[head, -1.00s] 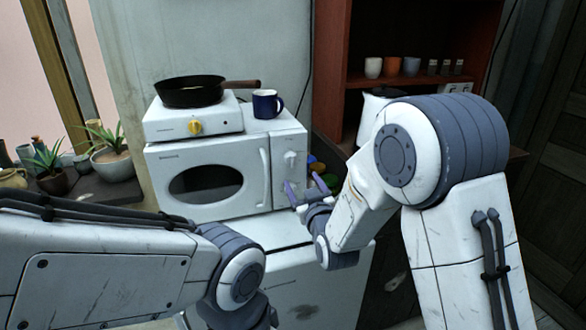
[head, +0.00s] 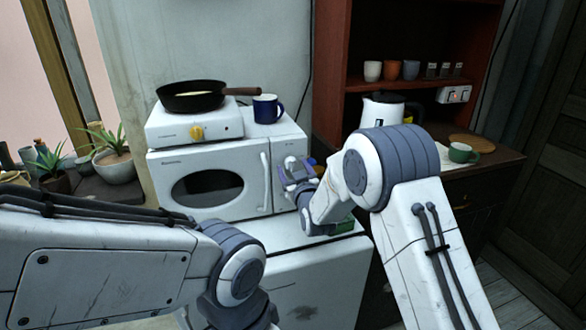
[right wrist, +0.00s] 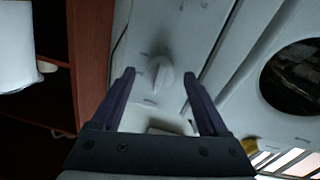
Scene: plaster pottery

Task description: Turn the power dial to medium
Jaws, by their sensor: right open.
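The white microwave (head: 215,158) stands on a white cabinet, its control panel on the right of its door. A pale round dial with a raised grip bar (right wrist: 160,76) is on that panel. My right gripper (head: 298,168) is in front of the panel and partly covers it in the head view. In the right wrist view the open fingers (right wrist: 159,73) are on either side of the dial, with a gap on each side. I cannot tell whether they touch it. The dial's markings are too small to read. My left arm is at the lower left; its fingers are out of view.
A hot plate (head: 165,127) with a yellow knob and a frying pan (head: 190,102) stands on the microwave, beside a blue mug (head: 265,108). A kettle (head: 376,110) and a green cup (head: 460,153) are to the right. Potted plants stand at the left.

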